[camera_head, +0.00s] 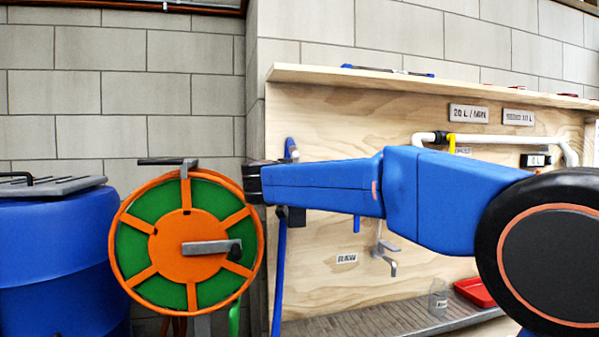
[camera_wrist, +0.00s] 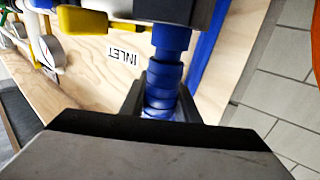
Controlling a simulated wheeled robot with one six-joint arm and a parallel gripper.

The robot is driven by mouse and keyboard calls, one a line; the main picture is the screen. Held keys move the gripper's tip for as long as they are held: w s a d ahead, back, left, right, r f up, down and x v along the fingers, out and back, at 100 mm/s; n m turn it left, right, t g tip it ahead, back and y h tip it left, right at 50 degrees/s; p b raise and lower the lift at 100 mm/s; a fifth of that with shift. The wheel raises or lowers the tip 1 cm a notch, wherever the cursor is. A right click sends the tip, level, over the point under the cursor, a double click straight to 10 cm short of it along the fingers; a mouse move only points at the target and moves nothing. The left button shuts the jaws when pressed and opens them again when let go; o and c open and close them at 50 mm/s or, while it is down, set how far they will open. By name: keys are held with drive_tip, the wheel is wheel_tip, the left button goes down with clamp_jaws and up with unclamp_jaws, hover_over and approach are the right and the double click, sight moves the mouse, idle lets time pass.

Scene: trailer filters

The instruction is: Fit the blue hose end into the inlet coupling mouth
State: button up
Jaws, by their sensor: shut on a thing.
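In the wrist view, my gripper (camera_wrist: 162,102) is shut on the blue hose end (camera_wrist: 162,88), with a dark finger on either side. Beyond the fingers, the blue stepped part lines up with a blue collar (camera_wrist: 172,38) under a dark block. The collar appears to be the inlet coupling, but its mouth is not visible. I cannot tell whether the hose end is inside it or only touching it. An INLET label (camera_wrist: 123,56) sits upside down just left of it. In the head view, my arm hides the grip; a blue hose (camera_head: 279,270) hangs below.
A plywood panel (camera_head: 420,210) carries white pipes and a tap (camera_head: 386,255). A yellow handle (camera_wrist: 83,20) is close left of the collar. A blue strip (camera_wrist: 211,45) runs to its right. An orange and green reel (camera_head: 150,275) and a blue barrel (camera_head: 60,245) stand left.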

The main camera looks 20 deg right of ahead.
drive_tip(key=shift+f, duration=0.8)
drive_tip(key=o, duration=1.2)
drive_tip(key=v, duration=1.7)
drive_tip(key=shift+s+a, duration=0.1)
drive_tip(key=shift+s, duration=0.1)
